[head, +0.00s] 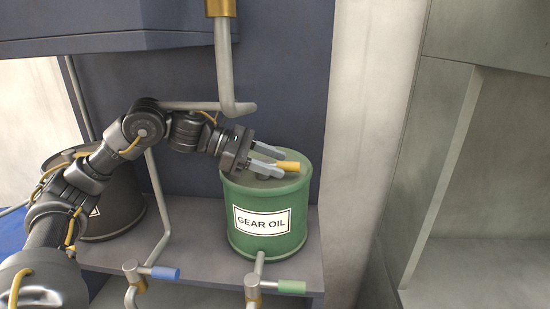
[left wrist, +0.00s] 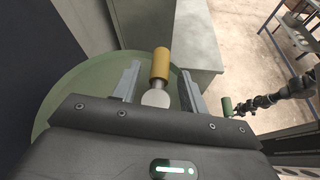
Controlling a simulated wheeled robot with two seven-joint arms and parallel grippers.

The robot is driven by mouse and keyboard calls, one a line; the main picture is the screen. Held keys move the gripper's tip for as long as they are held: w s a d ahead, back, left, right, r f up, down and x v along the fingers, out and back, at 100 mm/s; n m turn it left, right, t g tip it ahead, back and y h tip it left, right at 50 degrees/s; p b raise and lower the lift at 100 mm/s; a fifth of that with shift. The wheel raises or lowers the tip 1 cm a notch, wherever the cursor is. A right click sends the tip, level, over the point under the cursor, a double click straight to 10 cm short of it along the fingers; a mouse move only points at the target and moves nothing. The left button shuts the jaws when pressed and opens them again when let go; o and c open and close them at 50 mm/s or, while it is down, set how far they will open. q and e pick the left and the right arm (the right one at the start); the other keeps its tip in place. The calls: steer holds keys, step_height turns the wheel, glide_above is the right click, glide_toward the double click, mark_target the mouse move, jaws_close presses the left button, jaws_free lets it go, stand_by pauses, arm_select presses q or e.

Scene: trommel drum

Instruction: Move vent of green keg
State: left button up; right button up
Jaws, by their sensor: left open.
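The green keg (head: 268,215), labelled GEAR OIL, stands upright on a grey shelf. Its vent is a yellow handle (head: 287,165) on a pale flat base, on top of the lid; the handle also shows in the left wrist view (left wrist: 160,66). My left gripper (head: 276,162) is open just over the lid. In the left wrist view its fingers (left wrist: 160,88) stand on either side of the vent, with gaps visible. The fingers hide part of the vent in the head view. A small dark arm, seemingly my right, shows in the left wrist view; its gripper (left wrist: 240,109) is too small to read.
A black keg (head: 115,205) stands left on the shelf (head: 190,250), partly behind my left arm. A pipe (head: 229,75) hangs above the green keg. Taps with blue (head: 165,273) and green (head: 291,287) handles are at the front. A pale wall stands to the right.

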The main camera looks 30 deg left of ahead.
arm_select(q)
steer(key=shift+w+d+f, duration=0.15)
steer(key=shift+d, duration=0.1)
jaws_close()
steer(key=shift+f, duration=0.1)
